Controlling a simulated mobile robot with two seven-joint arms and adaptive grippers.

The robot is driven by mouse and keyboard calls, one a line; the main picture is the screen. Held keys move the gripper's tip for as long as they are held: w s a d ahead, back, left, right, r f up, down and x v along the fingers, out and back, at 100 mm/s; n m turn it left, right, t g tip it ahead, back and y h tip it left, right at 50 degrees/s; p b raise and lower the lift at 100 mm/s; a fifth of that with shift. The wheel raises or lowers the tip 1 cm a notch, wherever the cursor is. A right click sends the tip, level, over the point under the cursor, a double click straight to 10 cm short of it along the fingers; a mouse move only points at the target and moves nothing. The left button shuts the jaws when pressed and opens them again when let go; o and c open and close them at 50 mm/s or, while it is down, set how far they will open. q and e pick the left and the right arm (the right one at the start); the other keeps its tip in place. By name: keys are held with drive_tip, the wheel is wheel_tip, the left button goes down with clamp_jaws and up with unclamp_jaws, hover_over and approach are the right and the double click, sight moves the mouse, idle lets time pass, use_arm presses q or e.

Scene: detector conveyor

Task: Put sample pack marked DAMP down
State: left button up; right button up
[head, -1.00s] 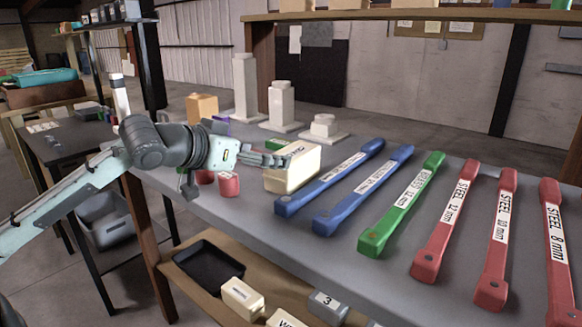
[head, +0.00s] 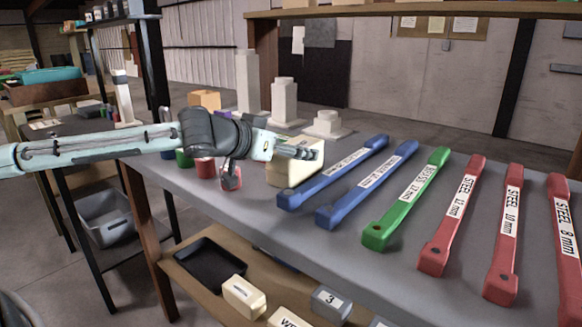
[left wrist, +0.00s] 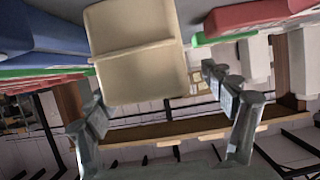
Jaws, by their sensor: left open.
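A cream pack (head: 286,174) stands on the grey table beside the blue bars; I cannot read its marking from here. My left gripper (head: 304,152) is at the top of the pack, its fingers partly covering it. In the left wrist view, the cream pack (left wrist: 135,50) shows ahead of the spread fingers of my left gripper (left wrist: 157,90). The jaws are open, and I cannot tell whether a finger touches the pack. My right gripper is out of view.
Blue, green and red labelled bars lie to the right, the nearest blue bar (head: 335,172) close to the pack. Red and green cylinders (head: 205,167) stand left, under my arm. Pale stepped blocks (head: 284,103) stand behind. A lower shelf holds a black tray (head: 210,265) and cream boxes.

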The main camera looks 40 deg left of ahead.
use_arm(q)
drive_tip(key=c, duration=1.6)
drive_tip(key=shift+w+r, duration=0.1)
drive_tip(key=shift+c, duration=1.1)
drive_tip(key=shift+r, duration=0.1)
